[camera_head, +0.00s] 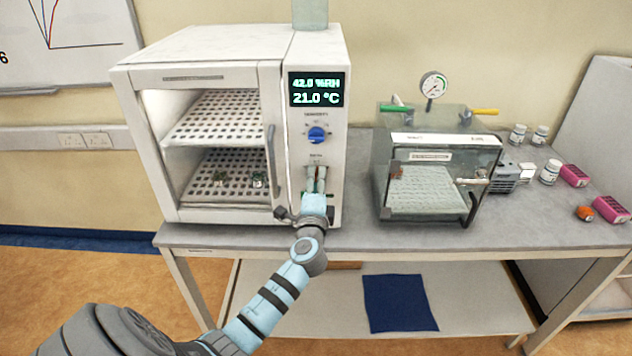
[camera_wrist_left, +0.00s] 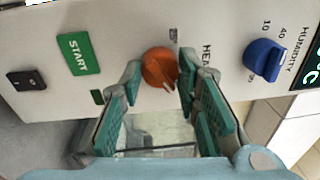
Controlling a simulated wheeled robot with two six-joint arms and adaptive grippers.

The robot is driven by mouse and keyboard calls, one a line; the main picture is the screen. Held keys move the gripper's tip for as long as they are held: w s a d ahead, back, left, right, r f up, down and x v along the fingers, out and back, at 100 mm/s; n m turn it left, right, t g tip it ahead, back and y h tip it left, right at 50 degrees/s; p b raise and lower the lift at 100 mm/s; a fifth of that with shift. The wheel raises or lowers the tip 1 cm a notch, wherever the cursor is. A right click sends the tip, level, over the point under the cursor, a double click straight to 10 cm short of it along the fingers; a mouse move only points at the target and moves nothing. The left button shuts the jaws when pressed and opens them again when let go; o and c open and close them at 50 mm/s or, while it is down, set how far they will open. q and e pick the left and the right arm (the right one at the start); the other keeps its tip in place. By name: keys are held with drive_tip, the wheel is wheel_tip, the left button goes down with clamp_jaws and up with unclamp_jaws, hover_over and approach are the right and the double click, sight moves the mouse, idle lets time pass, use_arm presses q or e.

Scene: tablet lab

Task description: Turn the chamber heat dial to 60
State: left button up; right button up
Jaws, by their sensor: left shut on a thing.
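The chamber (camera_head: 195,47) is a white cabinet with a glass door at the back left of the bench. Its display (camera_head: 316,90) reads 42.0 %RH and 21.0 °C. The orange heat dial (camera_wrist_left: 158,65) is on its front panel, below the blue humidity dial (camera_head: 317,135), which also shows in the left wrist view (camera_wrist_left: 264,59). My left gripper (camera_head: 316,178) reaches the panel with its fingers shut on the heat dial, one on each side. The heat dial's scale is mostly hidden, so I cannot read its setting. My right gripper is not in view.
A green START button (camera_wrist_left: 78,54) and a black switch (camera_wrist_left: 27,81) are on the panel near the heat dial. A glass-fronted box with a gauge (camera_head: 440,155) stands to the right on the bench (camera_head: 350,232). Several bottles and pink racks lie farther right.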

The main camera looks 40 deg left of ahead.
use_arm(q)
drive_tip(key=o, duration=1.2)
drive_tip(key=shift+c, duration=0.2)
drive_tip(key=v, duration=1.2)
drive_tip(key=shift+a+f, duration=0.1)
drive_tip(key=shift+f, duration=0.05)
